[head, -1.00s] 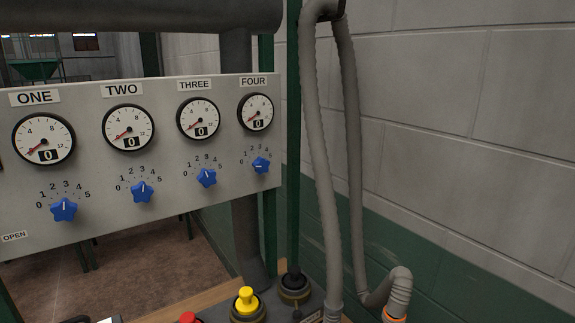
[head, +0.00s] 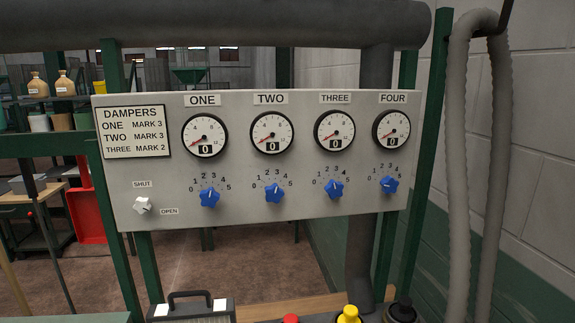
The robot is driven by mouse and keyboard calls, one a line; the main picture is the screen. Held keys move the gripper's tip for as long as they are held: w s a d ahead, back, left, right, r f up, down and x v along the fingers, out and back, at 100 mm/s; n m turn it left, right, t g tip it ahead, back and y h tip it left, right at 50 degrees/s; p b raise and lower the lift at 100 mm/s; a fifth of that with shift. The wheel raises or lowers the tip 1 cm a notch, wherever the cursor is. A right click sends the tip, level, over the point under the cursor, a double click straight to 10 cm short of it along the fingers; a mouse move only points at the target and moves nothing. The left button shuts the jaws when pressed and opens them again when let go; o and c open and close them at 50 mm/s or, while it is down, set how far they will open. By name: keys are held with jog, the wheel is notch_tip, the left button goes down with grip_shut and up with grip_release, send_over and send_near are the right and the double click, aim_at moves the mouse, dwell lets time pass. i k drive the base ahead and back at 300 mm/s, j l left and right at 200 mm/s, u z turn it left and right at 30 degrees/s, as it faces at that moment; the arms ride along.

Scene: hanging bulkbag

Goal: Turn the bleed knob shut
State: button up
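The white star-shaped knob (head: 143,205) is at the lower left of the grey panel (head: 300,226) in the head view. A SHUT label (head: 142,184) is above it and an OPEN label (head: 170,211) is to its right. The knob is too small to tell surely which label its mark points at. No label naming it as the bleed shows. My gripper is not in view.
Above several blue knobs (head: 274,193) are gauges ONE to FOUR (head: 272,133), each showing 0. A DAMPERS card (head: 134,131) is at the upper left. Below stand a black-handled case (head: 191,307) and a yellow button (head: 349,315). Grey hoses (head: 459,150) hang at right.

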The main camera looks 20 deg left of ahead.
aim_at(141, 206)
jog(key=u, duration=2)
